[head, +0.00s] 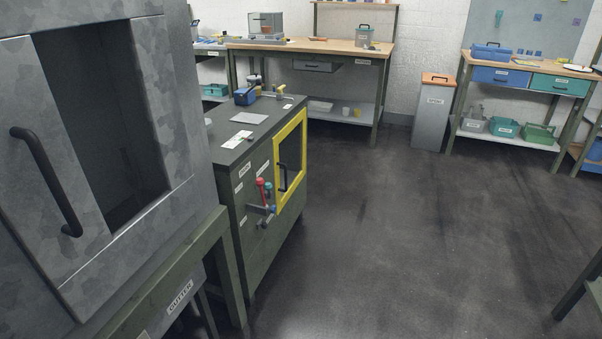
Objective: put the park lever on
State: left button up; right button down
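A dark green machine cabinet (237,180) stands left of the middle. On its near side sits a cluster of small levers: one with a red knob (261,182), one with a teal knob (268,187), and a grey-blue one (262,209) just below. Several white labels are on that side, too small to read, so I cannot tell which lever is the park lever or its position. A yellow-framed door (278,182) with a dark handle is right of the levers. Neither of my grippers is in view.
A large grey metal cabinet (180,120) on a green stand labelled GUTTER (180,293) fills the near left. A blue item (244,96) sits on the machine's top. Workbenches (330,48) and a grey bin (433,115) line the back. The dark floor (400,230) is clear at centre.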

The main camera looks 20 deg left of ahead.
aim_at(260, 182)
jog(key=u, duration=0.35)
jog(key=i, duration=1)
jog(key=u, duration=0.75)
